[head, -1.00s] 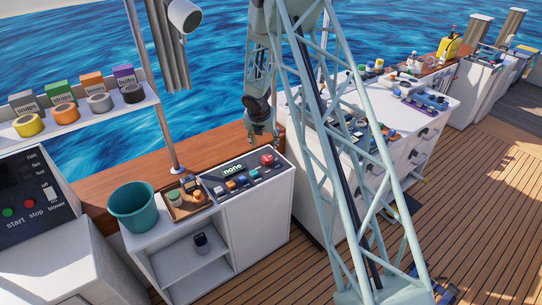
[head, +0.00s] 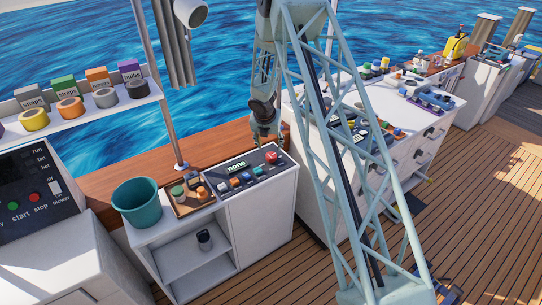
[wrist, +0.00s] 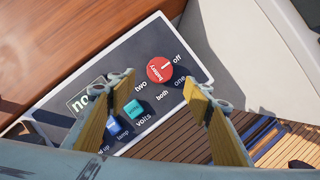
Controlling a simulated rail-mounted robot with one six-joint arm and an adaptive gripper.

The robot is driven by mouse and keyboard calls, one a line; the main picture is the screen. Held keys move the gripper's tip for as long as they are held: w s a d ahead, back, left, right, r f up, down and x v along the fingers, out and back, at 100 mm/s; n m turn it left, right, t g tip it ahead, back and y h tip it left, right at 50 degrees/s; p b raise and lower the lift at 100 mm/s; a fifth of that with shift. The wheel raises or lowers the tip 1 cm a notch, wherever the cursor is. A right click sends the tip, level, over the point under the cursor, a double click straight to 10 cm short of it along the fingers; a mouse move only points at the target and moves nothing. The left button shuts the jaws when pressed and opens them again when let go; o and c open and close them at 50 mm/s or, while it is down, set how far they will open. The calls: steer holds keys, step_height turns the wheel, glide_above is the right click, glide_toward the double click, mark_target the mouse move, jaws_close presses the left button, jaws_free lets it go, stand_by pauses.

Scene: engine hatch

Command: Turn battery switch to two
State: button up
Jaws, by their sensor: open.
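The battery switch is a round red knob (wrist: 160,69) on a dark panel (wrist: 190,76), ringed by the labels off, one, both and two. A white mark on the knob seems to point toward off. In the head view the knob (head: 271,157) sits at the panel's far right corner. My gripper (head: 265,138) hangs just above and behind the knob there. In the wrist view my gripper (wrist: 162,86) is open, its yellow-padded fingers spread on either side of the view of the knob. Nothing is between them; contact with the knob does not show.
A display (head: 236,166) on the panel reads none. Blue and teal switches (wrist: 133,108) labelled lamp and volts lie near the left finger. A wooden tray (head: 180,210) of small items and a teal bucket (head: 137,203) stand left of the panel. A wooden rail (head: 215,150) runs behind.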

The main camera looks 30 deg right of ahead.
mark_target(271, 155)
steer(key=shift+b+x, duration=0.55)
steer(key=shift+x, duration=4.5)
steer(key=c, duration=0.9)
